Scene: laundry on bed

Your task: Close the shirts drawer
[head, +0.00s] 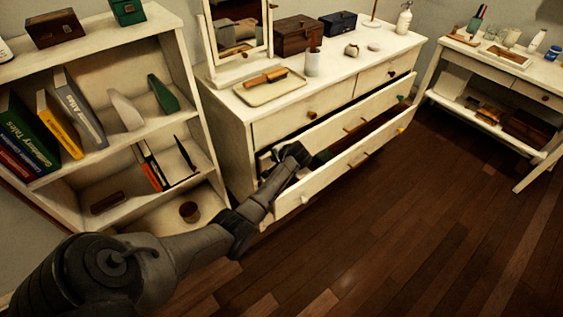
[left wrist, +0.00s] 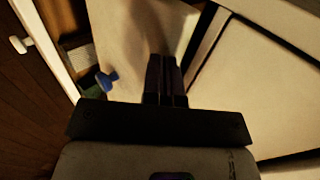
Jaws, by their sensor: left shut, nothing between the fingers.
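A white dresser (head: 238,135) stands in the middle of the head view. Its long lower drawer (head: 335,172) is pulled out, with dark cloth partly visible inside. The drawer front above it (head: 345,117) also looks pulled out somewhat. No label is legible, so I cannot tell which is the shirts drawer. My left gripper (head: 299,153) is shut and empty, over the left part of the open lower drawer. In the left wrist view its fingers (left wrist: 165,76) are together in front of a pale panel with a blue knob (left wrist: 107,81). I cannot tell whether they touch it. My right gripper is out of view.
A shelf of books (head: 60,115) stands close on the left. The dresser top holds a tray with a brush (head: 268,85), a mirror (head: 237,28) and boxes (head: 297,35). A white side table (head: 490,60) stands at right. The wooden floor (head: 440,215) in front is clear.

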